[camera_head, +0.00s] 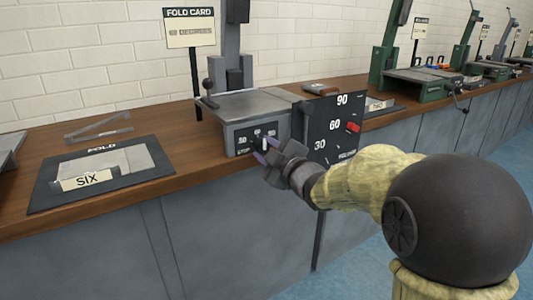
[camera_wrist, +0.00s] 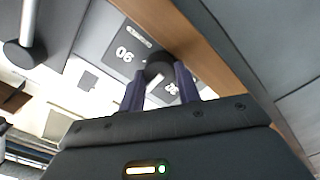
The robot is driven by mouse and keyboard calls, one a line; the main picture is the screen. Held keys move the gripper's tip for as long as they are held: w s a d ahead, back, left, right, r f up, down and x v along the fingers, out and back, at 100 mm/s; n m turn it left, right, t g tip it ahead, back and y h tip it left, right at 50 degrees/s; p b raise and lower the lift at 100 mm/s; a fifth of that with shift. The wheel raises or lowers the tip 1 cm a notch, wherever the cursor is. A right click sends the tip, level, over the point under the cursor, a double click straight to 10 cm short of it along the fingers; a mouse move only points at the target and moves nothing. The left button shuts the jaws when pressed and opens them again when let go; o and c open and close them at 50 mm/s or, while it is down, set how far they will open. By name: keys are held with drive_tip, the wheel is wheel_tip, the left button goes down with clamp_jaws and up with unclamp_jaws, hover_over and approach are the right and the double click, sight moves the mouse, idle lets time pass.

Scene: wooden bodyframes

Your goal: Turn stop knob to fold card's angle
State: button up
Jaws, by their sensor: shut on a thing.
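The fold card (camera_head: 190,28) stands on a post behind the bench; it reads a number of degrees, the digits too small to be sure of. The stop panel (camera_head: 240,141) is on the front of the grey bending machine, with small angle marks. My gripper (camera_head: 263,150) is at this panel. In the wrist view, the round dark stop knob (camera_wrist: 158,67) sits between my two purple fingers (camera_wrist: 160,88), which are shut on it. The panel marks show upside down there, with 90 left of the knob and another mark below right, partly hidden.
A black dial board (camera_head: 334,127) marked 30, 60 and 90, with a red pointer (camera_head: 353,127), stands right of the machine. A dark FOLD mat (camera_head: 100,172) with a SIX label lies on the left bench. More green machines (camera_head: 420,75) stand at the right.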

idle(0.3)
drive_tip(key=o, duration=1)
drive_tip(key=p+v, duration=0.4)
drive_tip(key=v, duration=1.3)
drive_tip(key=shift+s+d, duration=0.15)
